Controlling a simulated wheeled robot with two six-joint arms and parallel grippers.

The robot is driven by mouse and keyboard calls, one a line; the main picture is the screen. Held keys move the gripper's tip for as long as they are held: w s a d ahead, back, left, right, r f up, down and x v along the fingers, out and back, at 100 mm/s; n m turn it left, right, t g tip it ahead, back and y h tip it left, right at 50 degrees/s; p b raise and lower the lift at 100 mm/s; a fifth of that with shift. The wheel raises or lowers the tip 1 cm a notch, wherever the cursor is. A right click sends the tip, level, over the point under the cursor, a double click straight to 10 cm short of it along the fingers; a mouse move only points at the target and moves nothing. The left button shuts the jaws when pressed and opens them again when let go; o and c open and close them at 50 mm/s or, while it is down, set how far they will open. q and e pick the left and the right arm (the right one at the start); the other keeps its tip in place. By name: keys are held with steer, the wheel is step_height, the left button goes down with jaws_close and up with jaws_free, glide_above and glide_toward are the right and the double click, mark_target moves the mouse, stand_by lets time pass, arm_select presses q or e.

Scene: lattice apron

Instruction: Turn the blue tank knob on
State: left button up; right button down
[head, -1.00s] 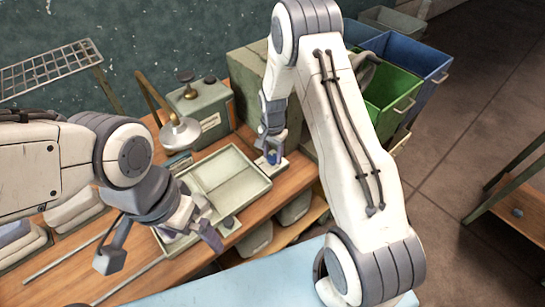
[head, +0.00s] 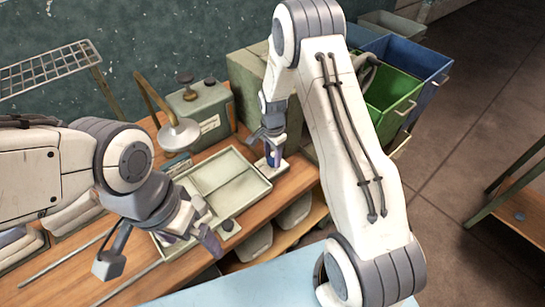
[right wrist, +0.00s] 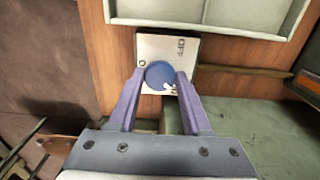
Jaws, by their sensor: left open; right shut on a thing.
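The blue tank knob (right wrist: 160,75) is a round blue dial on a white plate (right wrist: 188,47), with a small white mark at its lower right. "OFF" is printed on the plate, and a partly hidden letter shows at its left edge. My right gripper (right wrist: 161,80) is shut on the knob, one finger on each side. In the head view my right gripper (head: 272,158) points down at the plate (head: 277,167) beside the tray.
A shallow pale tray (head: 258,190) lies just left of the plate on the wooden bench (head: 290,185). A green-grey box with knobs (head: 205,108) and a lamp (head: 180,134) stand behind. Green (head: 395,105) and blue (head: 425,65) bins stand right.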

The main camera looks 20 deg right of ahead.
mark_target(273, 160)
steer(key=shift+c, duration=1.7)
jaws_free()
steer(key=shift+w+r, duration=0.1)
steer(key=shift+r, duration=0.45)
step_height(273, 160, up, 10)
steer(key=b, duration=0.2)
steer(key=shift+f, duration=0.25)
